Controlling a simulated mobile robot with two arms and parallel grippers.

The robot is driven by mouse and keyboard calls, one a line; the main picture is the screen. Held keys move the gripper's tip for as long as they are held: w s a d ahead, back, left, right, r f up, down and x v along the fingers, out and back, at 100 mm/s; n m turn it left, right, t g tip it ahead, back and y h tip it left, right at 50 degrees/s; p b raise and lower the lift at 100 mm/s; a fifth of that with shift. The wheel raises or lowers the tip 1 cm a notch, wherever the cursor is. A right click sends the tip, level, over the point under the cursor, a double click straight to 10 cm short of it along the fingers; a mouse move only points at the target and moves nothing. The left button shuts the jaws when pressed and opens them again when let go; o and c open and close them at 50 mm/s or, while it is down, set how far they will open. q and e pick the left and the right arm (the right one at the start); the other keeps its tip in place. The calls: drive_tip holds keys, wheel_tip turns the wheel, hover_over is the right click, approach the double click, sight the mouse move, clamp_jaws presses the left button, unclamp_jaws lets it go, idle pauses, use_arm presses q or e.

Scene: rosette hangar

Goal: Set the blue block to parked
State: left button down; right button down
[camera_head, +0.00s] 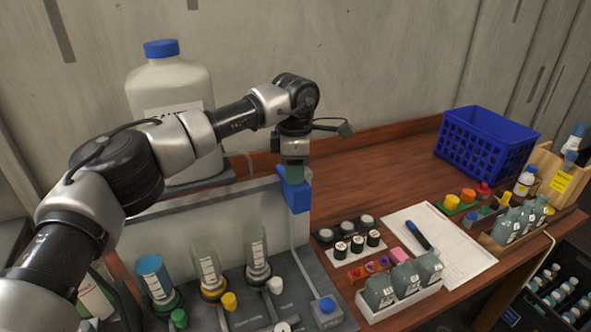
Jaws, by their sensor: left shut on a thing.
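The blue block (296,194) is at the right end of the grey upright panel (215,225), above the bench. My left gripper (293,172) points down from above and is shut on the top of the blue block. The fingertips and the block's upper part are partly hidden by the gripper. I cannot tell whether the block touches the panel. My right gripper is not in view.
A large white jug (170,95) with a blue cap stands behind my left arm. Clear cylinders (208,270) stand at the panel's front. Black-capped vials (357,244), small bottles (405,280), a paper sheet (455,240) and a blue crate (485,145) are to the right. The rear tabletop is clear.

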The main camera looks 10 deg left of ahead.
use_arm(q)
drive_tip(key=shift+d+r, duration=0.1)
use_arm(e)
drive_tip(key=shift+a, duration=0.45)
use_arm(q)
drive_tip(key=c, duration=1.1)
unclamp_jaws()
drive_tip(key=shift+w, duration=0.1)
drive_tip(key=o, duration=0.3)
drive_tip(key=shift+w+d, duration=0.1)
drive_tip(key=shift+d, duration=0.1)
drive_tip(key=shift+a+r, duration=0.1)
drive_tip(key=shift+r, duration=0.3)
wheel_tip(320, 180, up, 9)
drive_tip(key=shift+f+b, duration=0.1)
drive_tip(key=shift+b, duration=0.8)
drive_tip(key=shift+r, duration=0.55)
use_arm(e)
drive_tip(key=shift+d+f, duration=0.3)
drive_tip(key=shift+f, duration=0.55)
